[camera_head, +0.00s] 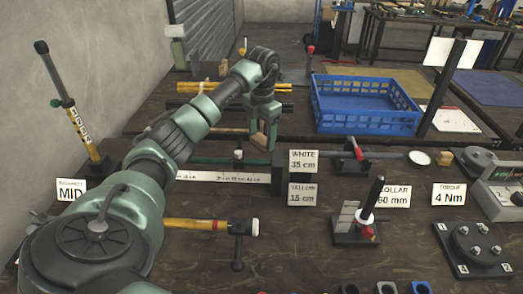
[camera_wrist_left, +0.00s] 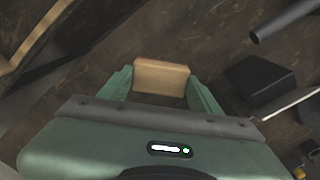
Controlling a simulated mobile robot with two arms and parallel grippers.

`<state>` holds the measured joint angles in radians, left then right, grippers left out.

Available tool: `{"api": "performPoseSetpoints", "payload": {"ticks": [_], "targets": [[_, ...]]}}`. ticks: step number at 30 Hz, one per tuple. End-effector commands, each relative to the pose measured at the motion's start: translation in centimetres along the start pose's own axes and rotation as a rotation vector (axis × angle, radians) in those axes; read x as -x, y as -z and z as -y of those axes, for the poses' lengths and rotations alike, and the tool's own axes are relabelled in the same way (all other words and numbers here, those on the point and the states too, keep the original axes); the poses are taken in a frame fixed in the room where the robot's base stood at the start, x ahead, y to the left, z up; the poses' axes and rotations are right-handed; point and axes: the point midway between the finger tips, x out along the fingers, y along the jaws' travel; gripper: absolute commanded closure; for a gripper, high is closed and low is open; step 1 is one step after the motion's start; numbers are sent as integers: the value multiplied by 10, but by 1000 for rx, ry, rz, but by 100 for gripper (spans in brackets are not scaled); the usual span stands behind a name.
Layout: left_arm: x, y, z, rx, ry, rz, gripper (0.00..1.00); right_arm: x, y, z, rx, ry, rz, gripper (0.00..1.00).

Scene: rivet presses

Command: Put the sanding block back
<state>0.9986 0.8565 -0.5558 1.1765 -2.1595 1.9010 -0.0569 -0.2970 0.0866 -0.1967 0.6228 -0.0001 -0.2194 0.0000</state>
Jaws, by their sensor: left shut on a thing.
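The sanding block (camera_head: 258,140) is a small tan block. My left gripper (camera_head: 264,136) reaches in from the left with its fingers pointing down, shut on the block. It holds the block over the rear middle of the bench, behind the white sign. In the left wrist view the block (camera_wrist_left: 161,76) sits between the two green fingers. I cannot tell whether the block touches the bench. My right gripper is not in view.
A blue crate (camera_head: 366,104) stands behind and to the right. The WHITE 35 cm sign (camera_head: 303,162) and a dark block (camera_wrist_left: 262,80) are close to the gripper. A tilted post (camera_head: 72,105) stands at the left.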

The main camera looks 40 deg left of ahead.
Motion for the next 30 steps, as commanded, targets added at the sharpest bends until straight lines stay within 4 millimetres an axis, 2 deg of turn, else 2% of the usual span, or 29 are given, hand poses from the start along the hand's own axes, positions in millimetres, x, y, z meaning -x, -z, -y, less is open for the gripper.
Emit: {"api": "performPoseSetpoints", "payload": {"ticks": [3,11,19,30], "targets": [[-11,0,0,0,0,1,75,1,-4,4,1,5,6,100],[-19,0,0,0,1,-1,75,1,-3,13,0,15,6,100],[-55,0,1,0,2,-1,75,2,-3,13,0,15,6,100],[-60,0,0,0,0,1,75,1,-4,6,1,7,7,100]]}}
